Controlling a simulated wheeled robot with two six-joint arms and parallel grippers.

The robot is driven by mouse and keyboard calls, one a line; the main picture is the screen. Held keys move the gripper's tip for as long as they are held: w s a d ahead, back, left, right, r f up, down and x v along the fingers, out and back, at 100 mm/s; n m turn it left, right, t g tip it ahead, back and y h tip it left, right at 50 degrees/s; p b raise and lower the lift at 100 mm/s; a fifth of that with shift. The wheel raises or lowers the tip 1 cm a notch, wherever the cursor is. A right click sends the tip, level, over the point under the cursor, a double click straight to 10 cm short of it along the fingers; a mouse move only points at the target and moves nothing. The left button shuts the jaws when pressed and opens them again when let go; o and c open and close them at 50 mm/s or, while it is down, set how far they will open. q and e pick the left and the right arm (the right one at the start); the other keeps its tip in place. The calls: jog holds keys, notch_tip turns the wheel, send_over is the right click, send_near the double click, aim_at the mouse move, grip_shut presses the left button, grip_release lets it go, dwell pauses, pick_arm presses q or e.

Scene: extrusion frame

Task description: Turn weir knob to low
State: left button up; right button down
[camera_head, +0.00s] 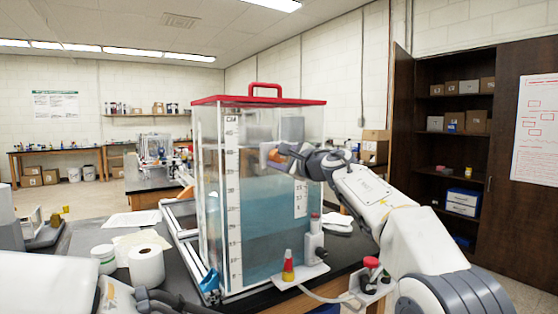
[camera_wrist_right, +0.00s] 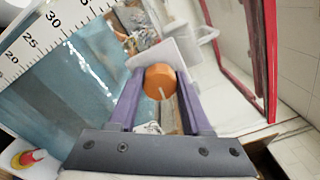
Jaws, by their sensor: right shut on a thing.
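The weir knob (camera_wrist_right: 160,80) is a round orange knob with a pale pointer line, on a white plate (camera_wrist_right: 180,52) beside the water tank. In the head view the knob (camera_head: 264,153) shows as an orange patch at the tank's upper part, mostly hidden by my right gripper (camera_head: 276,154). My right gripper (camera_wrist_right: 158,84) is shut on the knob, with one purple finger on each side. The clear tank (camera_head: 262,190) has a red lid and holds blue water. My left gripper (camera_head: 145,300) is only partly in view at the lower left, its jaws unclear. I see no low mark.
A white ruler scale (camera_head: 233,200) runs up the tank. A red-and-yellow cone-shaped item (camera_head: 288,266) and a red-topped fixture (camera_head: 371,264) stand at the front right. A paper roll (camera_head: 146,265) and a white tub (camera_head: 104,258) stand left of the tank.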

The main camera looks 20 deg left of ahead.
jog(key=shift+f+n, duration=0.3)
jog(key=shift+n, duration=0.3)
jog(key=shift+c, duration=1.7)
grip_release()
jog(key=shift+r, duration=0.15)
